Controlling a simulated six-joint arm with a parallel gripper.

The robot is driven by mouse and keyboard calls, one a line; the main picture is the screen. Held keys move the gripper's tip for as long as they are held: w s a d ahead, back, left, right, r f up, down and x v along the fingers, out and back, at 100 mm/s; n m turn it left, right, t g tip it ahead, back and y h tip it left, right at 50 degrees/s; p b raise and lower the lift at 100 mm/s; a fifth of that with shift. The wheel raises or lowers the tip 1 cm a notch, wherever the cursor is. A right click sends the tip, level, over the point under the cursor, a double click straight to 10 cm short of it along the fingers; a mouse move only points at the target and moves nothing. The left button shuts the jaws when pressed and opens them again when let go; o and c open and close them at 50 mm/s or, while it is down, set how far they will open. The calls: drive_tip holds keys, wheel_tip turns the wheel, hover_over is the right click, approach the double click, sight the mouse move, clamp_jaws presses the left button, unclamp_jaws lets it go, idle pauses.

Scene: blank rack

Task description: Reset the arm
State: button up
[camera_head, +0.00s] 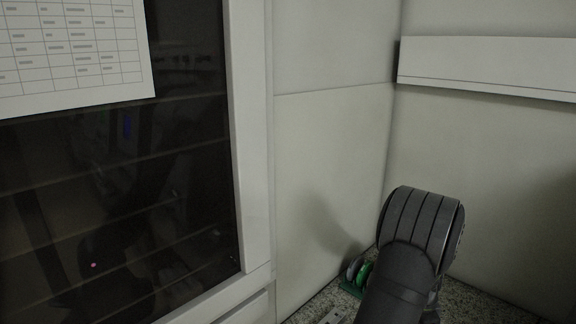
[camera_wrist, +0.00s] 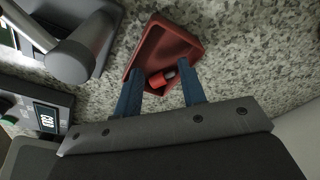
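My gripper (camera_wrist: 161,75) shows in the wrist view with two blue fingers spread apart. It is open, with no object visibly clamped between the fingers. A red tray (camera_wrist: 172,42) lies on the speckled surface just beyond the fingertips. In the head view my dark arm rises at the lower right, and the gripper is hidden there.
A grey device (camera_wrist: 82,45) and a box with a small screen (camera_wrist: 45,118) stand left in the wrist view. In the head view, a dark glass cabinet (camera_head: 120,200) fills the left. A green rack with discs (camera_head: 357,274) sits beside my arm, near the wall corner.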

drive_tip(key=shift+r, duration=2)
